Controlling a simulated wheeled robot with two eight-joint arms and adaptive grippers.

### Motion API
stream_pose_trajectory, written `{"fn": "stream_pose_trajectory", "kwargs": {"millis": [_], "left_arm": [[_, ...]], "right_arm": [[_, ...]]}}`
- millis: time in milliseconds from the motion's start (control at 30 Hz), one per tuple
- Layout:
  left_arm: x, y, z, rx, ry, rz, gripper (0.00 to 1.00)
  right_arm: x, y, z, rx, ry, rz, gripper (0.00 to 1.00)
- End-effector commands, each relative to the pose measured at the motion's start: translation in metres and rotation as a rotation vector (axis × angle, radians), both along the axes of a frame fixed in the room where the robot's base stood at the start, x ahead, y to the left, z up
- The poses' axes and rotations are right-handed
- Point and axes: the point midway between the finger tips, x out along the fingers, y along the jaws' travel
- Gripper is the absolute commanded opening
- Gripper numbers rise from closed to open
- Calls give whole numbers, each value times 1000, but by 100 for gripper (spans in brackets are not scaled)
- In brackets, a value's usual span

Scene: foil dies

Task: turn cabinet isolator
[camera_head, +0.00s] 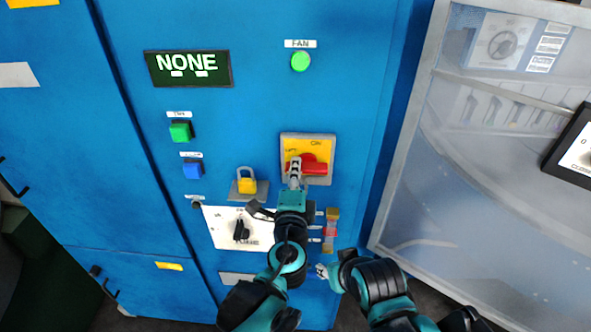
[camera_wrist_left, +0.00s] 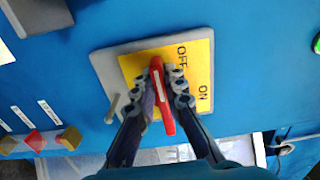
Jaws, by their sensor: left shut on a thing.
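The cabinet isolator is a red handle (camera_head: 316,168) on a yellow plate (camera_head: 318,146) with a grey surround, set in the blue cabinet front. In the head view the visible red part lies roughly level. The plate's OFF and ON marks show in the left wrist view, where the red handle (camera_wrist_left: 163,98) runs nearly top to bottom, its upper end near OFF. My left gripper (camera_head: 294,172) is shut on the handle, one finger on each side; the fingers (camera_wrist_left: 168,82) hide part of it. My right gripper (camera_head: 322,271) is lower right, apart from the isolator; its jaws are unclear.
A yellow padlock (camera_head: 247,184) hangs left of the isolator. A black knob (camera_head: 241,231) on a white plate is below it. A display (camera_head: 188,68) reads NONE; a green lamp (camera_head: 300,61) is marked FAN. A clear-panelled door (camera_head: 478,150) stands at the right.

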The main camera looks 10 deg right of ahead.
Motion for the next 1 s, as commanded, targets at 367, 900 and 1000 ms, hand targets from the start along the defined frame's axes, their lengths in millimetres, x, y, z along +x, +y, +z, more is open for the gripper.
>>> {"fn": "stream_pose_trajectory", "kwargs": {"millis": [367, 900, 1000], "left_arm": [[0, 0, 0, 0, 0, 0, 32], [-81, 21, 0, 1, 0, -5, 32], [-97, 26, 0, 1, 0, -4, 32]], "right_arm": [[0, 0, 0, 0, 0, 0, 40], [0, 0, 0, 0, 0, 0, 40], [0, 0, 0, 0, 0, 0, 40]]}}
